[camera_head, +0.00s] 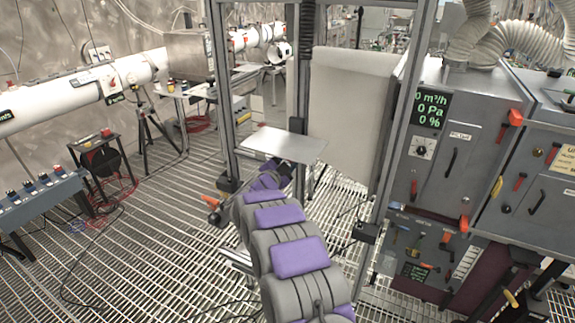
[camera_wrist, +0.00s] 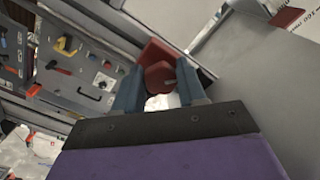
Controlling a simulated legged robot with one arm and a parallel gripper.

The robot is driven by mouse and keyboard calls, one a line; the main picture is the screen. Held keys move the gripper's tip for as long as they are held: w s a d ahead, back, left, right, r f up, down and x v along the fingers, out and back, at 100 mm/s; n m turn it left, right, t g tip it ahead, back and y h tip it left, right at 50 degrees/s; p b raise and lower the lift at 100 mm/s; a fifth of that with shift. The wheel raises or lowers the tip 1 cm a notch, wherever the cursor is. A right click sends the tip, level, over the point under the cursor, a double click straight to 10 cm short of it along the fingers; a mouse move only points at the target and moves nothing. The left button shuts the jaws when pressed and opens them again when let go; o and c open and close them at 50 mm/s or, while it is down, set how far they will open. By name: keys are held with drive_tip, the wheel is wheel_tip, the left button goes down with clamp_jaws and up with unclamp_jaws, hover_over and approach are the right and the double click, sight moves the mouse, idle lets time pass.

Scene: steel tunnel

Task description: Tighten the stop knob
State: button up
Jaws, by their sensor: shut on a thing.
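A small white thing shows between the fingers below the knob. In the head view my purple and grey arm reaches forward to just under a flat grey plate (camera_head: 284,145) on the metal frame. The knob cannot be made out there, and my fingers are hidden.
Metal posts (camera_head: 302,70) of the frame stand close around my arm. A pale hanging sheet (camera_head: 350,110) is behind it. A grey cabinet (camera_head: 450,140) with a display and handles stands to the right. Open grated floor (camera_head: 150,240) lies to the left, with loose cables.

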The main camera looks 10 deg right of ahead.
drive_tip(key=shift+m, duration=0.4)
drive_tip(key=o, duration=0.7)
drive_tip(key=shift+s, duration=0.1)
drive_tip(key=shift+o, duration=0.7)
drive_tip(key=shift+s+r, duration=0.1)
drive_tip(key=shift+s, duration=0.05)
drive_tip(key=shift+o, duration=1.1)
drive_tip(key=shift+a, duration=0.1)
drive_tip(key=p+v, duration=0.2)
drive_tip(key=v, duration=1.5)
drive_tip(key=shift+a, duration=0.15)
